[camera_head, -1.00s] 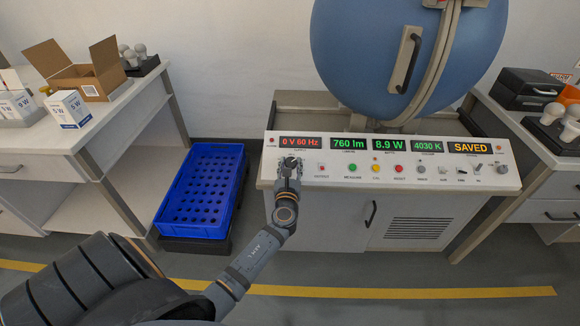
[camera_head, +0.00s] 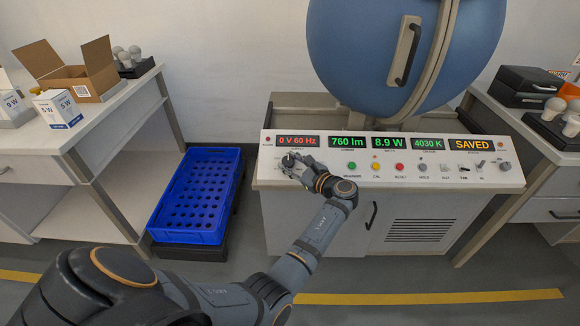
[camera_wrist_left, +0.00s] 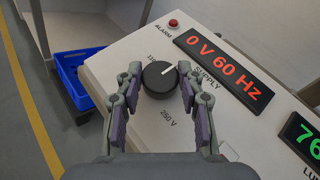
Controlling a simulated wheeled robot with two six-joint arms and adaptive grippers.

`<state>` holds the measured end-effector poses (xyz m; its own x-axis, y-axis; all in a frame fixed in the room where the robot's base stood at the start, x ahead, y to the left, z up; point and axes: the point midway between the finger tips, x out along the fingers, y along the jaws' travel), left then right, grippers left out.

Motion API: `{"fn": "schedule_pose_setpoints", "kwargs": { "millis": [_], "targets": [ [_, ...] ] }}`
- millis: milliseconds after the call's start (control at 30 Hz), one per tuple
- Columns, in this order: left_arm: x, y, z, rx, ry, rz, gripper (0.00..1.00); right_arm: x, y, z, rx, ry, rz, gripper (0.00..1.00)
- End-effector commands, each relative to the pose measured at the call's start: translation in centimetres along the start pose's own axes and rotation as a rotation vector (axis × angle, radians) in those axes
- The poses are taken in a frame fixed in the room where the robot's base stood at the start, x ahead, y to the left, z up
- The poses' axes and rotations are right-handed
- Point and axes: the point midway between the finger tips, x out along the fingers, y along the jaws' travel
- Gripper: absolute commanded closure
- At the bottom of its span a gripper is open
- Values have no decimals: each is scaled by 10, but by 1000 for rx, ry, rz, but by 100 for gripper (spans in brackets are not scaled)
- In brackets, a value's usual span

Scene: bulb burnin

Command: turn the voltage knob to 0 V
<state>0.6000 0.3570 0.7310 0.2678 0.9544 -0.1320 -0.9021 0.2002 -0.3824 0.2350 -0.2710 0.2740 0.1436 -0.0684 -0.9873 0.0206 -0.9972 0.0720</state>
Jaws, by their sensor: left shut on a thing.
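The voltage knob (camera_wrist_left: 160,80) is black and round, with a white pointer line aimed to the upper right in the left wrist view. A "250 V" label is beside its lower edge, and another label at its upper left is partly hidden. The red supply display (camera_head: 298,141) reads "0 V 60 Hz"; it also shows in the left wrist view (camera_wrist_left: 222,65). My left gripper (camera_wrist_left: 159,92) is shut on the knob, one finger on each side. In the head view the left gripper (camera_head: 291,163) is at the panel's left end and mostly covers the knob. My right gripper is not in view.
The white panel (camera_head: 350,181) carries several buttons and switches right of the knob. A blue sphere (camera_head: 370,50) stands behind it. Side tables hold boxes and bulbs. The floor in front is clear.

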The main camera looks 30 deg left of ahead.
Motion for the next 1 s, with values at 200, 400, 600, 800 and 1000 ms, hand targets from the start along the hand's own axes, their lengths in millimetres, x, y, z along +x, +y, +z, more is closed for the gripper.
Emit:
{"fn": "schedule_pose_setpoints", "kwargs": {
  "millis": [200,400,600,800,1000],
  "targets": [
    [0,-2,-1,-54,-4,104,93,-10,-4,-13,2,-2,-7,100],
    [0,-3,0,-82,-7,160,93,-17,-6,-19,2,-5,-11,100],
    [0,-3,0,-92,-7,181,93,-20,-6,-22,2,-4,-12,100],
    [0,-3,0,-93,-7,183,93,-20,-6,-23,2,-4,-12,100],
    [0,-3,0,-93,-7,182,58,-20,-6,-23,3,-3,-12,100]
  ]
}}
